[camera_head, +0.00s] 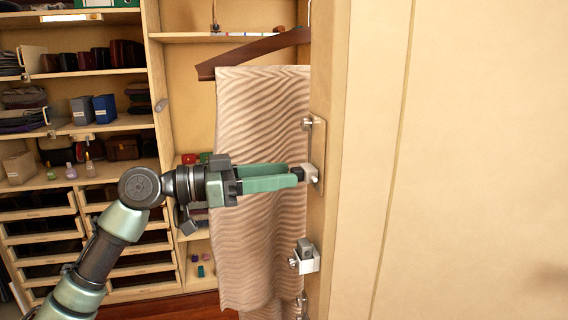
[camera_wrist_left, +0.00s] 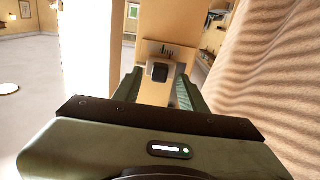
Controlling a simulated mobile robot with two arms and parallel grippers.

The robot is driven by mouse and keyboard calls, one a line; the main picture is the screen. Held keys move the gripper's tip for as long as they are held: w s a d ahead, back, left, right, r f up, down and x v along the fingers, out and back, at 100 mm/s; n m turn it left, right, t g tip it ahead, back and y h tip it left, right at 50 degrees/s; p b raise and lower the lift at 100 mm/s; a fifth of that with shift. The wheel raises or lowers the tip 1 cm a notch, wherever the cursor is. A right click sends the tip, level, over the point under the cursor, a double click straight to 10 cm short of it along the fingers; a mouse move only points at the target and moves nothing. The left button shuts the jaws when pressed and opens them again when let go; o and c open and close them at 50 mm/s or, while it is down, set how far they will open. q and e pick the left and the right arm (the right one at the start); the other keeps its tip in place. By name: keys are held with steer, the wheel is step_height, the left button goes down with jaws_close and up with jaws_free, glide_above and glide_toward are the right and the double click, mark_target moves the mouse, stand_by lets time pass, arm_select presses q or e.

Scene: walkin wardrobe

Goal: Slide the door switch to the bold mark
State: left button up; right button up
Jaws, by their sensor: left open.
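The door switch is a small dark knob (camera_wrist_left: 159,72) on a pale mount, in front of a beige plate (camera_wrist_left: 180,51) with several dark marks. I cannot tell which mark is bold. In the head view the plate (camera_head: 319,150) sits on the door's edge, and the knob (camera_head: 297,173) shows at my fingertips. My left gripper (camera_head: 296,174) is open, its green fingers reaching right, level with the knob. In the left wrist view the fingers (camera_wrist_left: 158,84) stand on either side of the knob, with visible gaps; contact is not clear. My right gripper is out of view.
The pale door (camera_head: 460,160) fills the right side. A lower metal fitting (camera_head: 304,257) sits on its edge. A wavy-patterned cloth (camera_head: 258,110) hangs from a brown hanger (camera_head: 255,50) just behind my gripper. Shelves with bags and boxes (camera_head: 82,110) stand at left.

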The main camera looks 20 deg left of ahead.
arm_select(q)
steer(key=shift+w+d, duration=0.3)
steer(key=shift+d, duration=0.25)
jaws_close()
stand_by(1.1)
